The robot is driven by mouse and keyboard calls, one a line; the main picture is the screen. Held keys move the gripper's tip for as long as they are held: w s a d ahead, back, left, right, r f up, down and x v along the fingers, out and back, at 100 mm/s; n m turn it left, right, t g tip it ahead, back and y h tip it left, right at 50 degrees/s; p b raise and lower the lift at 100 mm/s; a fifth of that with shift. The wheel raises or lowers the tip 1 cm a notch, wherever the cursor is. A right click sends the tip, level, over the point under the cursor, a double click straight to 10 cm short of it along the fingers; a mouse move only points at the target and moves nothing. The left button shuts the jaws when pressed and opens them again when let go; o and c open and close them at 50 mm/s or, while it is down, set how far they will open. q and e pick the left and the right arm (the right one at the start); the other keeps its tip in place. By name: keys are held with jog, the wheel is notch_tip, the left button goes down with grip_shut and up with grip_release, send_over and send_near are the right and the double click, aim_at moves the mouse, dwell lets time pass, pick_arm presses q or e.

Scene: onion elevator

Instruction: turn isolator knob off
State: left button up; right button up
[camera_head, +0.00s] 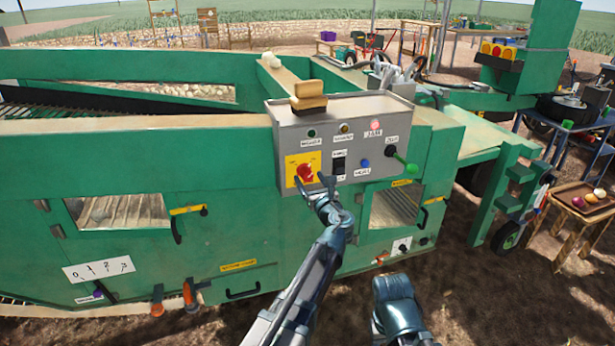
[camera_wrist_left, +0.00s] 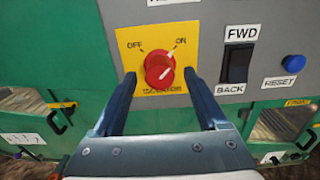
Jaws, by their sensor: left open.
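The red isolator knob (camera_head: 305,172) sits on a yellow plate (camera_head: 293,161) at the lower left of the grey control box. In the left wrist view the knob (camera_wrist_left: 160,70) has a white mark pointing up and right toward the ON label; OFF is printed at its upper left. My left gripper (camera_head: 318,190) is in front of the knob. In the left wrist view its two fingers (camera_wrist_left: 166,88) are apart, one on each side below the knob, with a gap to it. Contact with the knob does not show. My right gripper is not clearly visible.
The grey control box (camera_head: 345,112) also carries a black FWD/BACK rocker switch (camera_wrist_left: 237,62), close to the right finger, and a blue RESET button (camera_wrist_left: 293,62). A green-knobbed lever (camera_head: 411,168) sticks out at the box's right. Green machine panels (camera_head: 140,160) surround the box.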

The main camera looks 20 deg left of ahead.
pick_arm(q)
jog(key=shift+x, duration=1.25)
grip_shut()
